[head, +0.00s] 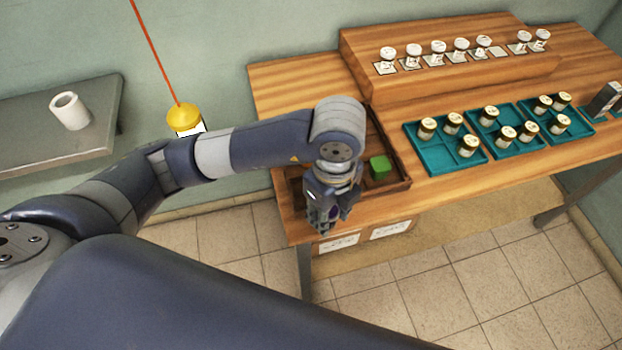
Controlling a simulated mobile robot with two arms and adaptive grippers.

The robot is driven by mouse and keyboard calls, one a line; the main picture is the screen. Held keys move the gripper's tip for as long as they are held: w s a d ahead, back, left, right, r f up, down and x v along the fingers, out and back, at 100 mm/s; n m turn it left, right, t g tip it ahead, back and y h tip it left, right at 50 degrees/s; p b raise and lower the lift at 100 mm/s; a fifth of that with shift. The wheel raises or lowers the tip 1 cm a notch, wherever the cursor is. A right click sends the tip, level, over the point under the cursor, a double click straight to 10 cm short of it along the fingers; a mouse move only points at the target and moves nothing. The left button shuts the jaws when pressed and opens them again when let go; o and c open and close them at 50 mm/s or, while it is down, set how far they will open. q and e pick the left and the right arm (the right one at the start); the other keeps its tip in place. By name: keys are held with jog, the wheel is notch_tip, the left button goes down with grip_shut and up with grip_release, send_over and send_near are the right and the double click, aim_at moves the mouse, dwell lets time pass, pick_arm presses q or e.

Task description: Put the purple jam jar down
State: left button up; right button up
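My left gripper (326,222) points down over the near left end of the wooden table, by the wooden tray (402,160). A small patch of purple, the purple jam jar (318,214), shows between its fingers. The fingers are closed around it and hide most of it. I cannot tell whether the jar touches the surface below. My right gripper is not in view.
A green block (379,166) lies in the wooden tray. White-lidded jars (437,48) line a raised wooden shelf (350,50). A white cup (70,111) stands on a grey side shelf (30,150).

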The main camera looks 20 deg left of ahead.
pick_arm(q)
jog(key=w+a+p, duration=0.1)
jog(key=w+a, duration=0.1)
jog(key=w, duration=0.1)
jog(key=w+a, duration=0.1)
jog(key=w, duration=0.1)
jog(key=w+a+p, duration=0.1)
jog(key=w+a, duration=0.1)
jog(key=w, duration=0.1)
jog(key=shift+w+a+f+p, duration=0.3)
jog(key=shift+p, duration=0.05)
jog(key=shift+w+a+f, duration=0.1)
jog(key=shift+w+a, duration=0.05)
jog(key=shift+w, duration=0.15)
jog(key=shift+f, duration=0.25)
notch_tip(320, 180, down, 3)
jog(key=shift+r+p, duration=0.1)
jog(key=shift+p, duration=0.7)
jog(key=shift+f, duration=0.3)
jog(key=o, duration=1.1)
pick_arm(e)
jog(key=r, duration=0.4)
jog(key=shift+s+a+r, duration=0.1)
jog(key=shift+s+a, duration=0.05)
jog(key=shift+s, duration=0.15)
